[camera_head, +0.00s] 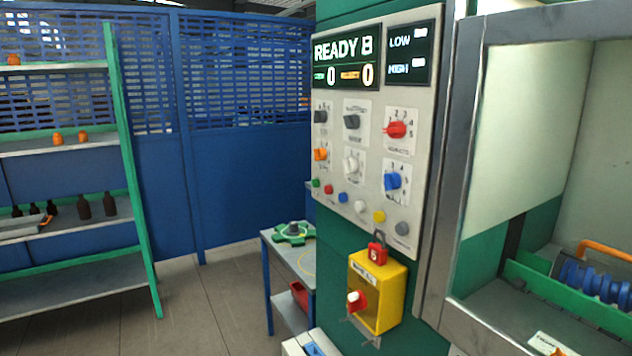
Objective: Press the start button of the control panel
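The control panel (335,109) is a light grey plate on a green machine housing, right of the picture's middle. Its dark display (347,58) reads "READY B". Below the rotary knobs runs a slanting row of small round buttons: green (316,183), red (328,189), blue (343,197), white (360,207), yellow (379,216) and grey (402,228). Their labels are too small to read, so I cannot tell by text which is start. Nothing covers the buttons. Neither of my grippers is in view.
A yellow box (392,295) with a red-and-white knob and a red padlock (377,252) juts out below the panel. A grey-framed opening (463,190) stands at right. A small table (284,262) is behind left. Shelves (90,293) with bottles stand far left; floor between is clear.

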